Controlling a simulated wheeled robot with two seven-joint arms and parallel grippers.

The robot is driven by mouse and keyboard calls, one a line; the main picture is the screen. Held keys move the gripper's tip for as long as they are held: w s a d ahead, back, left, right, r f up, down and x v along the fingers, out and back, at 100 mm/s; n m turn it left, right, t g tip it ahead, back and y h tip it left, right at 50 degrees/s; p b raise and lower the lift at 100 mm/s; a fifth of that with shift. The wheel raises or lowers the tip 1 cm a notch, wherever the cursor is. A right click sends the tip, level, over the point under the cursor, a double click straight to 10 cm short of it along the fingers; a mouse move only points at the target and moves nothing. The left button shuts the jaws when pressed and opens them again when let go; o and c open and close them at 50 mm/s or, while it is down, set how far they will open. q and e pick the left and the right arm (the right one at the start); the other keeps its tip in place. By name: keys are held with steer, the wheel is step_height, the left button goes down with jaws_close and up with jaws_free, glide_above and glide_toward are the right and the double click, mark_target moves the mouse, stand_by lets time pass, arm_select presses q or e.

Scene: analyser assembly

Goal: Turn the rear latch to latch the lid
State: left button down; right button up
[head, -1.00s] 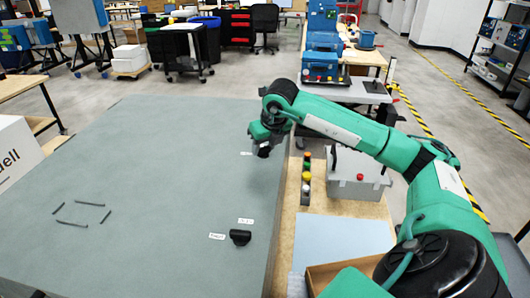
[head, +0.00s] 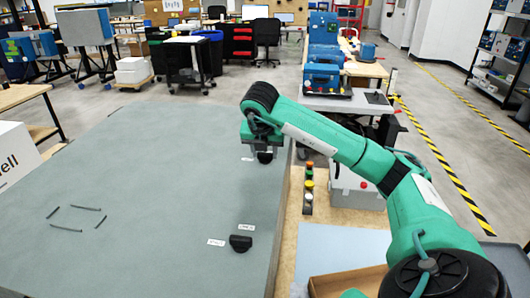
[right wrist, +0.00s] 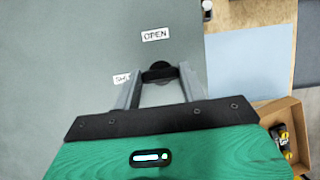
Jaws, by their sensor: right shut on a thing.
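The rear latch (head: 265,157) is a small black knob near the far right edge of the large grey lid (head: 150,200). My right gripper (head: 263,152) comes down over it from above. In the right wrist view, the two grey fingers (right wrist: 157,80) stand on either side of the black rear latch (right wrist: 158,69) and are shut on it. An OPEN label (right wrist: 155,34) lies beyond the knob, and a second label (right wrist: 121,78) lies left of it, partly hidden by a finger. My left gripper is not in view.
A front latch (head: 240,243) with two labels sits nearer on the lid. Dark strips (head: 75,219) outline a rectangle at the left. Right of the lid are a button stack (head: 308,187), a grey box (head: 357,188) and an open cardboard box (head: 345,284).

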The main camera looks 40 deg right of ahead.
stand_by(0.5)
steer(key=o, duration=1)
steer(key=shift+a+r, duration=0.15)
steer(key=shift+r, duration=0.3)
steer(key=p+v, duration=0.3)
steer(key=v, duration=1)
steer(key=shift+f, duration=0.15)
